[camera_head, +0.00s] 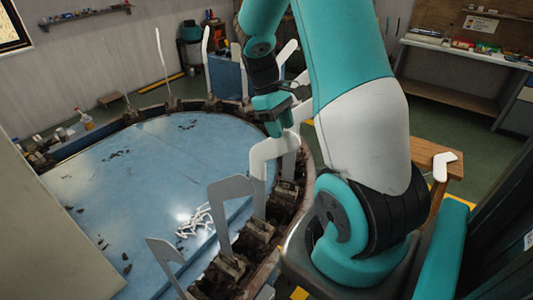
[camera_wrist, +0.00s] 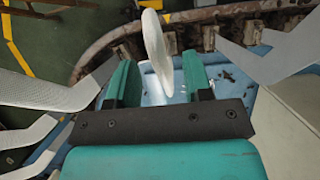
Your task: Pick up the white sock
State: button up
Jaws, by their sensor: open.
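A white sock-shaped piece (camera_head: 275,148) stands on a form at the near right rim of the round blue table, just below my gripper (camera_head: 283,112). In the wrist view a smooth white piece (camera_wrist: 156,42), probably the same one, rises edge-on between the two teal fingers of my gripper (camera_wrist: 160,72). The fingers are apart, and I see no clear contact with it. Another white sock-shaped piece (camera_head: 443,164) lies on a small wooden stand (camera_head: 420,152) at the right, away from my gripper.
Grey foot-shaped boards (camera_head: 230,190) stand on dark clamps around the rim of the blue table (camera_head: 140,170). A small heap of white pieces (camera_head: 195,222) lies on the table. A workbench (camera_head: 460,47) stands at the back right. Boards flank my gripper closely in the wrist view.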

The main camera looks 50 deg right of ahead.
aim_at(285, 153)
jog(key=p+x, duration=0.1)
jog(key=x, duration=0.4)
jog(key=shift+w+d+p, duration=0.1)
jog(key=shift+d+p, duration=0.05)
jog(key=shift+p, duration=0.2)
jog(key=c, duration=0.8)
jog(key=shift+w+r, duration=0.1)
